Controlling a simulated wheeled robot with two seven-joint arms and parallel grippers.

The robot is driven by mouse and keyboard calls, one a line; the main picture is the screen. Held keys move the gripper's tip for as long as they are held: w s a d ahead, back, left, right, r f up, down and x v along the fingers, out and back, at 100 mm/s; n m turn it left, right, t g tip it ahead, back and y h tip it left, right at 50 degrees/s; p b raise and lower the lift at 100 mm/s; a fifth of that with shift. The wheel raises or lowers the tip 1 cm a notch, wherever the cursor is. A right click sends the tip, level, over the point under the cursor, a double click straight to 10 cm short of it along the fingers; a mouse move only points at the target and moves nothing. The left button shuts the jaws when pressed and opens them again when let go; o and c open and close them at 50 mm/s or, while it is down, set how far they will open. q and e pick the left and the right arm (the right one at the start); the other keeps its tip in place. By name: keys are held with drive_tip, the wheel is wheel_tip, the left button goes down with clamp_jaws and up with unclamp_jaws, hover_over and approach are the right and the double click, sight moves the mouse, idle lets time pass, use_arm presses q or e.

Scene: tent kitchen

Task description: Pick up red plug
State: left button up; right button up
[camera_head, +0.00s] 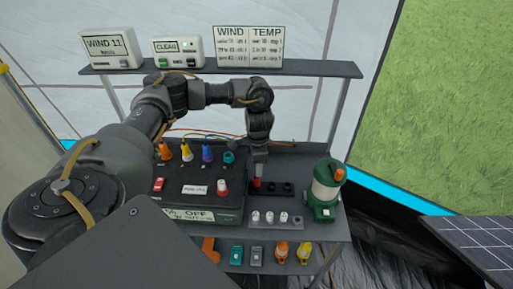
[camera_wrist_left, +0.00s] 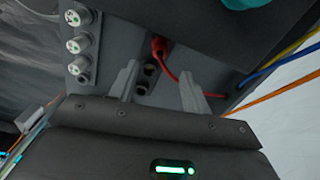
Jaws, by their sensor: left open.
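The red plug (camera_head: 256,183) sits at the left end of a dark socket strip on the table in the head view. In the left wrist view the red plug (camera_wrist_left: 159,46) shows with its red cable trailing down and right, beside dark sockets. My left gripper (camera_head: 258,167) points down, right above or at the plug. In the left wrist view its two fingers (camera_wrist_left: 158,86) are apart, with nothing between their tips that I can see clearly; the plug lies just beyond them. My right gripper is not in view.
A dark control box (camera_head: 204,209) with coloured plugs stands left of the sockets. A green lantern (camera_head: 324,190) stands at the right. White-capped sockets (camera_head: 269,218) sit in front. A shelf (camera_head: 300,68) with display units runs behind. More plugs lie on the lower shelf.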

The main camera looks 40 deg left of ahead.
sight(256, 177)
use_arm(q)
wheel_tip(256, 177, down, 2)
drive_tip(key=shift+f, duration=0.3)
drive_tip(key=f, duration=0.1)
drive_tip(key=f+p, duration=0.1)
drive_tip(key=f, duration=0.2)
drive_tip(key=shift+s+a+f, duration=0.2)
drive_tip(key=shift+s+f, duration=0.05)
drive_tip(key=shift+f, duration=0.15)
clamp_jaws()
